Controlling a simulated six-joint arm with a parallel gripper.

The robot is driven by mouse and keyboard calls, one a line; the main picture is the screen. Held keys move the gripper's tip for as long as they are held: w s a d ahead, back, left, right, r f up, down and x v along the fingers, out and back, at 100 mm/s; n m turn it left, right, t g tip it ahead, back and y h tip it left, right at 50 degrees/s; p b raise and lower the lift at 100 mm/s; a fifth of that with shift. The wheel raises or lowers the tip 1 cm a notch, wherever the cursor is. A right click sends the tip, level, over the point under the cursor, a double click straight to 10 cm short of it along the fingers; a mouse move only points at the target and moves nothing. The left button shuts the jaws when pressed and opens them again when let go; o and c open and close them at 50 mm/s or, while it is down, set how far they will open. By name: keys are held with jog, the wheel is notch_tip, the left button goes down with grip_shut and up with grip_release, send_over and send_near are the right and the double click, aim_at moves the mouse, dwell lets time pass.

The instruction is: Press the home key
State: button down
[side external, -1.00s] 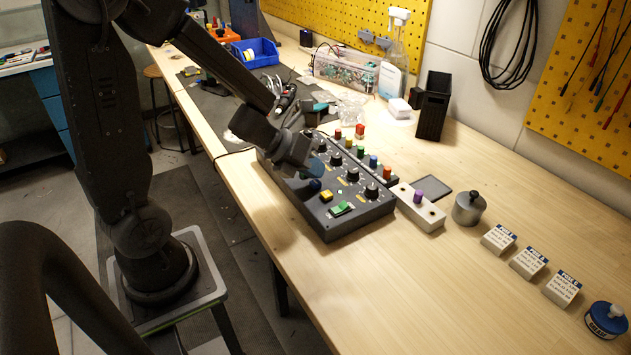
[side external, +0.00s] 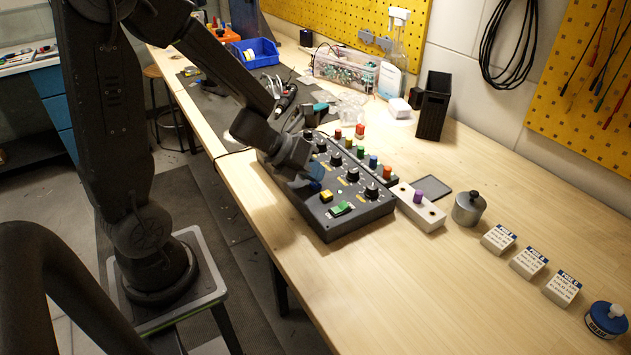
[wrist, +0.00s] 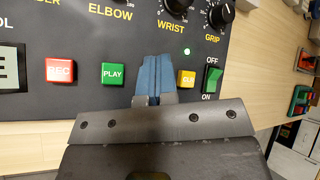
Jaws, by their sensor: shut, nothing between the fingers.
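My gripper shows in the side external view (side external: 316,180) and in the wrist view (wrist: 157,62), its blue fingers shut together with nothing held. The fingers point down at the dark control panel (side external: 345,230), in the key row between the green PLAY key (wrist: 113,74) and the yellow CLR key (wrist: 186,78). No key labelled home is readable; the spot between PLAY and CLR is hidden behind the fingers. I cannot tell whether the fingertips touch a key or hover just above it. The red REC key (wrist: 59,70) is left of PLAY.
A green on/off switch (wrist: 212,79) sits right of CLR. Black knobs (wrist: 220,15) stand beyond the keys, with coloured plugs (side external: 387,173) behind them. A pale block with a purple knob (side external: 418,197) sits beside the panel.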

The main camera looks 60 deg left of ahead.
jog(key=shift+r, duration=0.9)
jog(key=shift+r, duration=2.5)
